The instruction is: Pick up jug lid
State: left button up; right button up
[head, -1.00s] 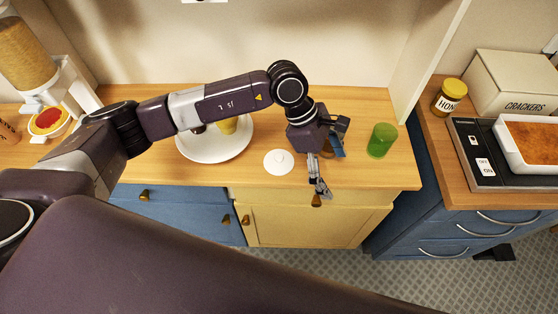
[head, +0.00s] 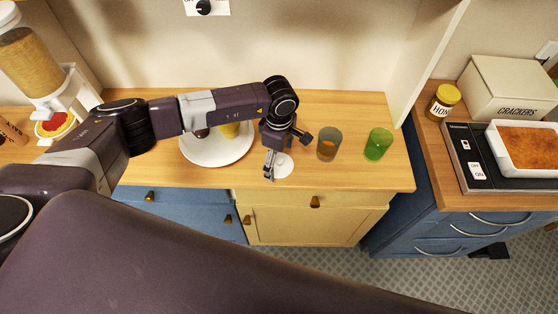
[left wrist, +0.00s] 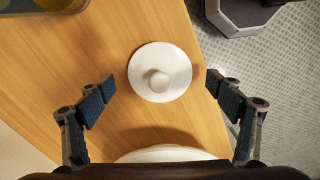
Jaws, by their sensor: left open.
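The jug lid (head: 284,167) is a white round disc lying flat on the wooden counter near its front edge. In the left wrist view the lid (left wrist: 160,72) shows whole, with a round knob in its middle. My left gripper (head: 270,174) is above the counter at the lid and hides part of its left side in the head view. In the left wrist view its two fingers are wide apart, one on each side of the lid, with clear gaps and nothing between the pads. My right gripper does not show.
A white plate (head: 205,161) with food stands left of the lid, partly behind my arm. A grey-blue glass (head: 328,145) and a green glass (head: 378,145) stand to the right. The counter between lid and glasses is bare. A dispenser (head: 35,65) stands far left.

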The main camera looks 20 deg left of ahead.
pick_arm(q)
jog(key=shift+f, duration=0.35)
jog(key=shift+c, duration=0.4)
